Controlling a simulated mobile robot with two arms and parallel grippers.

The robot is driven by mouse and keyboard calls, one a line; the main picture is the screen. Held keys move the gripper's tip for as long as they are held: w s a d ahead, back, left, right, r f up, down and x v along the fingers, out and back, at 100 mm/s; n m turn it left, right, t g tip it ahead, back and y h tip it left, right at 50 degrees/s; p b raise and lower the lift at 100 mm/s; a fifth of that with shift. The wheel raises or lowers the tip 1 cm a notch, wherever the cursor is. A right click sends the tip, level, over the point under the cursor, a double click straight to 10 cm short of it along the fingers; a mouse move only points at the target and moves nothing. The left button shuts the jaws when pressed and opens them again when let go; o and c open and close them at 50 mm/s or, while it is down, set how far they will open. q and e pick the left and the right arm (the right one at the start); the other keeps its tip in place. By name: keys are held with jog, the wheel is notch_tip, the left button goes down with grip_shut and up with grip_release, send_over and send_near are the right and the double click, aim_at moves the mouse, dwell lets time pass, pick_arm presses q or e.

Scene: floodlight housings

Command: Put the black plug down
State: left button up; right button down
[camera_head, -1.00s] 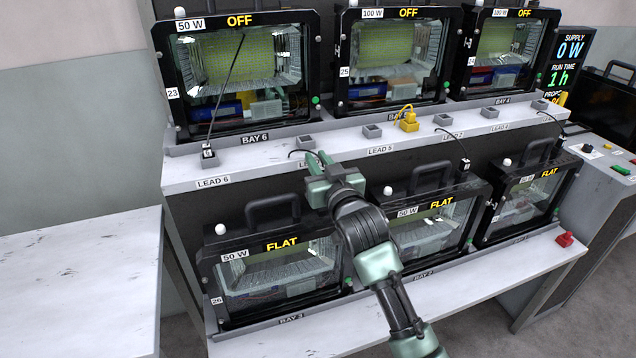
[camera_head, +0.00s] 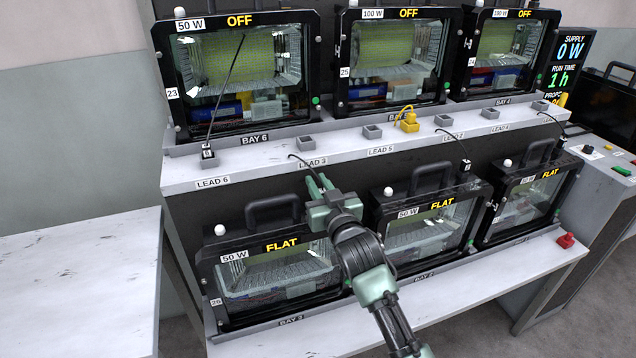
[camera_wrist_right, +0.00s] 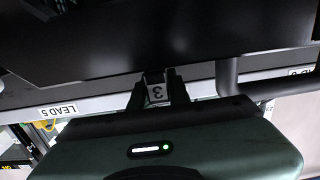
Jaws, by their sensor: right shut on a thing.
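My right gripper (camera_head: 319,184) is shut on the black plug, just in front of the shelf edge by the LEAD 3 label (camera_head: 313,162) and above the BAY 3 floodlight (camera_head: 280,268). In the right wrist view the black plug (camera_wrist_right: 156,92) sits between the two fingertips of the right gripper (camera_wrist_right: 157,98), with a "3" on its face. In the head view the gripper hides the plug; a thin black cable (camera_head: 298,158) arcs toward it from the shelf edge. My left gripper is not in view.
The ledge (camera_head: 240,169) carries several grey sockets, including an empty one (camera_head: 306,143). A yellow plug (camera_head: 408,123) and another black plug (camera_head: 208,154) are also there. The white table (camera_head: 80,285) at left is clear.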

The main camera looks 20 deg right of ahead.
jog(key=shift+f, duration=0.2)
jog(key=c, duration=1.3)
grip_release()
jog(key=shift+c, duration=0.2)
jog(key=shift+r, duration=0.1)
jog(key=shift+r, duration=0.4)
jog(key=s, duration=1.2)
jog(key=shift+d, duration=0.2)
